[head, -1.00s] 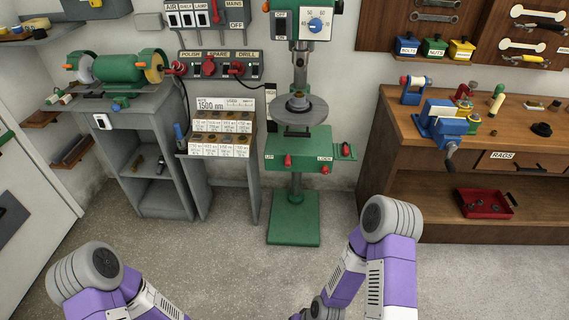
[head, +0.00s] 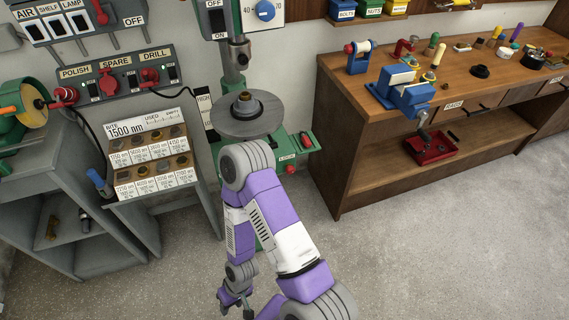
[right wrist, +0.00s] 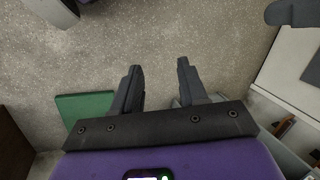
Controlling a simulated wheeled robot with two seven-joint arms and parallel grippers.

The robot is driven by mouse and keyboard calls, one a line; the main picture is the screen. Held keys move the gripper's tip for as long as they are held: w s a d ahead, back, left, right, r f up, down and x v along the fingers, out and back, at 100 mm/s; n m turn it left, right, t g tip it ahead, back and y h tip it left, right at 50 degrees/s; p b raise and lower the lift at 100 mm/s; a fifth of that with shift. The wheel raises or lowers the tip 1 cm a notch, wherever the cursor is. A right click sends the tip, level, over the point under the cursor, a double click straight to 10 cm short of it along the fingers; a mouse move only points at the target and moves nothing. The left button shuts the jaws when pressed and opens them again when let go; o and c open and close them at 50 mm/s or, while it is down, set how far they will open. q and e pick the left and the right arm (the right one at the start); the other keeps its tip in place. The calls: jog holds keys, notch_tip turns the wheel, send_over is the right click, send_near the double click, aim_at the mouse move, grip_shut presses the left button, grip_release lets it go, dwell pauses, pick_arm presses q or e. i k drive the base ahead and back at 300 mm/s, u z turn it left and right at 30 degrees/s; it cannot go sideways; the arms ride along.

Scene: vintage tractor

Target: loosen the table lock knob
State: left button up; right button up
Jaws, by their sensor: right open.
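The green drill press column head carries a round grey table (head: 250,118). Below it, a green panel (head: 270,152) bears a small white label, partly hidden by my right arm, and a red knob (head: 291,169) beside it. This is the knob under the LOCK label in the earlier head view. My right gripper (head: 235,305) hangs low near the bottom of the head view, below and apart from the knob. In the right wrist view its two fingers (right wrist: 158,78) are apart with only floor between them. My left gripper is not in view.
A grey stand with a bit rack (head: 150,160) is at the left. A wooden bench (head: 345,120) with a blue vise (head: 405,90) and a red tray (head: 432,147) is at the right. The press's green base (right wrist: 83,108) shows in the wrist view. The floor at right is clear.

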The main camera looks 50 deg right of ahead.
aim_at(290, 169)
jog(key=z, duration=0.8)
jog(key=i, duration=0.8)
jog(key=z, duration=0.9)
